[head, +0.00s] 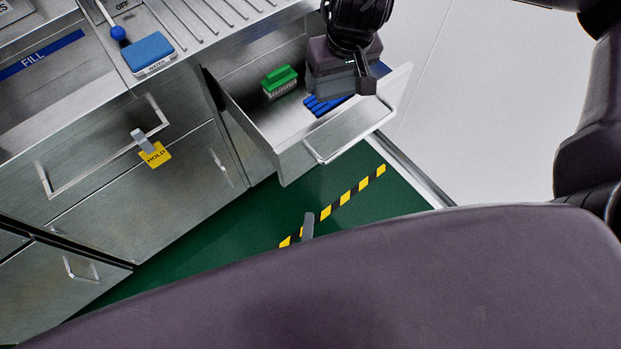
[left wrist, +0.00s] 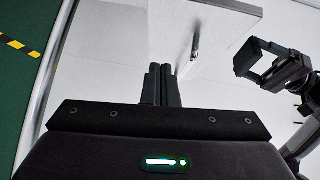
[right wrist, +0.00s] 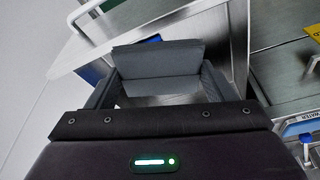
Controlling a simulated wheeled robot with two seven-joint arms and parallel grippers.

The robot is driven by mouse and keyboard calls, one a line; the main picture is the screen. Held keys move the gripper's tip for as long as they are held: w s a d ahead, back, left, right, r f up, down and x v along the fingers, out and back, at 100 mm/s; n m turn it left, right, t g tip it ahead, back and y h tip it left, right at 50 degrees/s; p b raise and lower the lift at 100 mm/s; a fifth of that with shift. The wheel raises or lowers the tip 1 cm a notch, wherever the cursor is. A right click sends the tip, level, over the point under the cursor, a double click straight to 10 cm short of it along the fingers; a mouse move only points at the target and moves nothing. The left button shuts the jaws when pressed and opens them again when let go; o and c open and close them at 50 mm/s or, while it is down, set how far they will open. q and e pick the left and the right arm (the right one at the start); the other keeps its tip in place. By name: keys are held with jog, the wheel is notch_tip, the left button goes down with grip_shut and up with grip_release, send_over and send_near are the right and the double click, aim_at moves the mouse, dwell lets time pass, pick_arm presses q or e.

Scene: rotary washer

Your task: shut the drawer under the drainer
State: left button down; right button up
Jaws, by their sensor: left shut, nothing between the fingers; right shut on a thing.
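The drawer (head: 340,135) under the ribbed drainer (head: 205,20) stands open, its front and bar handle (head: 350,150) facing the lower right. A green brush (head: 280,80) and a blue item (head: 322,105) lie inside. My left gripper (head: 307,226) is shut and empty, below the drawer front in the head view. In the left wrist view its fingertips (left wrist: 161,72) overlap the lower edge of the drawer front (left wrist: 215,25); I cannot tell if they touch. My right gripper (head: 345,75) is over the drawer, its fingers around a dark grey block (right wrist: 157,55).
A yellow HOLD tag (head: 155,154) hangs from a handle on the left cabinet front. The green floor with a striped line (head: 350,195) is clear in front of the drawer.

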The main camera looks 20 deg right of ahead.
jog(key=shift+f+b, duration=0.3)
jog(key=shift+f, duration=0.45)
jog(key=shift+r, duration=0.15)
pick_arm(q)
jog(key=w+d+r, duration=0.1)
jog(key=w+d, duration=0.1)
jog(key=w, duration=0.3)
jog(key=w+d+r+t, duration=0.1)
jog(key=w+d, duration=0.1)
jog(key=w, duration=0.4)
jog(key=shift+r+m, duration=0.4)
